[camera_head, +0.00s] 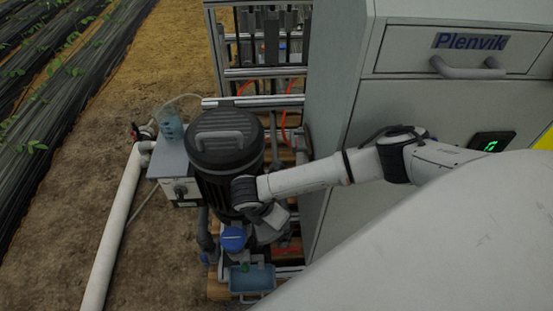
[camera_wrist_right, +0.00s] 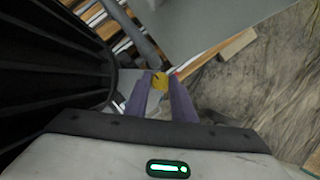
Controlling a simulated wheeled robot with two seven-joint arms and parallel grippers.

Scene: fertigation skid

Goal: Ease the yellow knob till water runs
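The yellow knob (camera_wrist_right: 160,80) shows in the right wrist view, at the tips of my right gripper's two purple fingers (camera_wrist_right: 160,84). One finger lies on each side of it, with hardly any gap visible. I cannot tell whether the fingers press on it or only flank it. In the head view my right arm reaches in from the right, and its hand (camera_head: 268,215) is low beside the dark ribbed pump or tank (camera_head: 225,140). The fingers and knob are not distinguishable there. No running water is visible. My left gripper is not in view.
A grey Plenvik cabinet (camera_head: 400,85) with a handle stands right of the pump. A small grey box (camera_head: 180,188), a white pipe (camera_head: 118,220) and a blue cap (camera_head: 233,238) are nearby. A blue-grey tray (camera_head: 252,279) sits below.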

